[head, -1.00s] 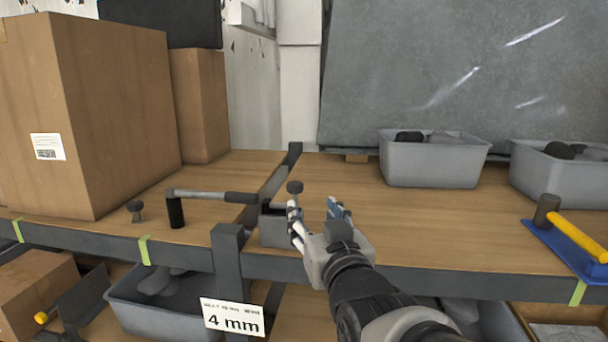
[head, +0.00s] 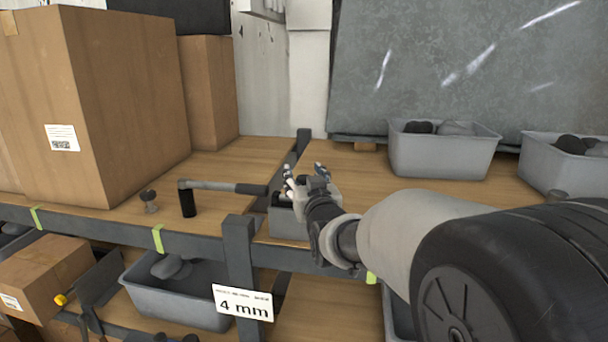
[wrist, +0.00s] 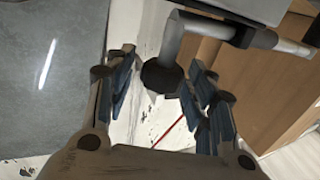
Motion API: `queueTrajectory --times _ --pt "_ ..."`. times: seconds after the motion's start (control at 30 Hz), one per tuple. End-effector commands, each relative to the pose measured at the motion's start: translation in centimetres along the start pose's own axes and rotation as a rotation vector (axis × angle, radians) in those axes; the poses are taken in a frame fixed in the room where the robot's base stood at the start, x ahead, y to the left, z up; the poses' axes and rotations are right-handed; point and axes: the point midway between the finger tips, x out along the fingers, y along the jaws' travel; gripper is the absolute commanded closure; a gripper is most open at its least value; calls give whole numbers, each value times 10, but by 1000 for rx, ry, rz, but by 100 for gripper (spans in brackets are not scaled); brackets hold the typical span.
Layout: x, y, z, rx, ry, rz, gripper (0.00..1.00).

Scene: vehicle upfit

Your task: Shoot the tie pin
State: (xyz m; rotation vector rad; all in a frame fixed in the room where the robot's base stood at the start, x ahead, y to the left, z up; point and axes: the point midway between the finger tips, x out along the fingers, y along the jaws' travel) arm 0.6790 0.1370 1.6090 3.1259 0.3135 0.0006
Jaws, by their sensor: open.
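My gripper (head: 304,174) is open at the grey block (head: 285,222) beside the post, above the shelf's front edge. In the wrist view my gripper (wrist: 160,62) has its blue-padded jaws apart. In the head view the gripper hides this knob. Another dark-headed pin (head: 149,200) stands on the shelf at left, next to an L-shaped tool with a black end (head: 187,200) and a grey bar.
Large cardboard boxes (head: 85,110) stand at the left. Grey bins (head: 440,157) sit on the shelf at right. A dark upright post (head: 240,260) carries a white "4 mm" label (head: 243,303). A lower shelf holds another bin (head: 175,300) and a box (head: 45,280).

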Motion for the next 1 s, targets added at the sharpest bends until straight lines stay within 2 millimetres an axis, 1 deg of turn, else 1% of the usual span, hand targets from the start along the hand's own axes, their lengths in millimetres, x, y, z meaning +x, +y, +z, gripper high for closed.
queueTrajectory --times 0.27,1.0 --pt "1 0 1 0 -1 0 50" --pt "1 0 0 0 -1 0 99"
